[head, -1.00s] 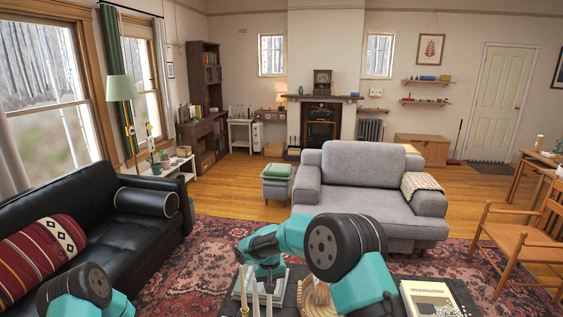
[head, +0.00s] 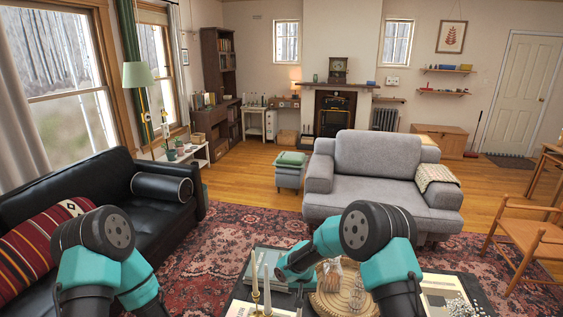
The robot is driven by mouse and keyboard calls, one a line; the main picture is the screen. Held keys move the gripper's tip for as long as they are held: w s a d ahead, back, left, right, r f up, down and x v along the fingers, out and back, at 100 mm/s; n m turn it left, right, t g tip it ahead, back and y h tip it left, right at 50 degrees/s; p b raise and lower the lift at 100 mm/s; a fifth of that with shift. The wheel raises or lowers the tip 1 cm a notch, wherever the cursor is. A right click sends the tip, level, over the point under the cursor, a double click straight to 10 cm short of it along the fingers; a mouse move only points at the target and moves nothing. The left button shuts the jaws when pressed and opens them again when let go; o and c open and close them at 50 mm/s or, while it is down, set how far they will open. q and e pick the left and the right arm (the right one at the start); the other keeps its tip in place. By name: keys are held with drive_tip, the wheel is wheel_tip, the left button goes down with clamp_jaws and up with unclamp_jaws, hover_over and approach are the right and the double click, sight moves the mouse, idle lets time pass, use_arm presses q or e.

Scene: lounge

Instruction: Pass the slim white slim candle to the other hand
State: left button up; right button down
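Slim white candles stand upright in brass holders on the dark low table (head: 236,296) at the bottom of the head view. One candle (head: 254,270) is at the left and another (head: 267,291) is just right of it and nearer. I cannot tell which of them the task means. My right arm reaches in from the right, and its wrist is above the table, just right of the candles. My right gripper (head: 299,288) points down there, small and dark; its fingers are too unclear to read. My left arm is at the lower left, and its gripper is out of the frame.
A round woven tray (head: 325,304) with small items lies right of the candles. A pale book (head: 438,298) and white flowers (head: 466,307) are at the table's right. A black sofa (head: 100,190) stands left and a grey armchair (head: 380,178) behind.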

use_arm(q)
drive_tip(key=shift+s+r, duration=0.1)
drive_tip(key=shift+s, duration=0.25)
